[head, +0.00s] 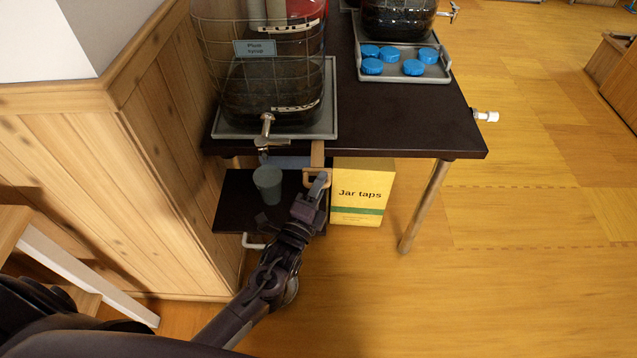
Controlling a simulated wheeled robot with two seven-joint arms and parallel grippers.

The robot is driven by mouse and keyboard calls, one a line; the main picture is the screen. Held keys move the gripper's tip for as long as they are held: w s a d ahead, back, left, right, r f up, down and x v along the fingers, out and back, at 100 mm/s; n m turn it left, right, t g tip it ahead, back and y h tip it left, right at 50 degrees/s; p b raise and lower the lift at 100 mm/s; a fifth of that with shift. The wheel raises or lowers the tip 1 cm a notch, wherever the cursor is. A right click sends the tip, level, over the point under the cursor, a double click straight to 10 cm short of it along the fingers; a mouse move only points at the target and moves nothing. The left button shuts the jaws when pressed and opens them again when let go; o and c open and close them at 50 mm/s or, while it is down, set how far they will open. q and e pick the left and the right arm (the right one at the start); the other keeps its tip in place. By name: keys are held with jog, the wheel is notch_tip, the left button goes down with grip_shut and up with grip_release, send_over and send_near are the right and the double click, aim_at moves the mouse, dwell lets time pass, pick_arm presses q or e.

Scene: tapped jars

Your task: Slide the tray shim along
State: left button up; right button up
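A large wire-caged glass jar labelled "Plum syrup" (285,75) stands on a grey tray (328,110) on the dark table. Its metal tap (266,128) hangs over the table's front edge. A wooden piece, seemingly the tray shim (318,153), shows at the table's front edge by the tray's near right corner, with a loop-shaped handle below it. My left gripper (319,184) is at that loop, its fingertips overlapping it. Whether the fingers are closed on the loop is too small to tell. My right gripper is not in view.
A grey-green cup (268,183) stands on a low dark shelf (233,200) below the tap. A yellow "Jar taps" box (358,192) is close right of my gripper. A second tray (439,72) holds several blue lids (372,67). Wood panelling (150,180) bounds the left; the floor at right is clear.

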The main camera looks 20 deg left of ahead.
pick_arm(q)
jog(key=shift+o, duration=0.3)
jog(key=shift+s+a, duration=0.1)
jog(key=s+f, duration=0.1)
jog(key=s, duration=0.6)
jog(key=shift+s+a, duration=0.3)
jog(key=shift+a, duration=0.1)
jog(key=shift+f, duration=0.1)
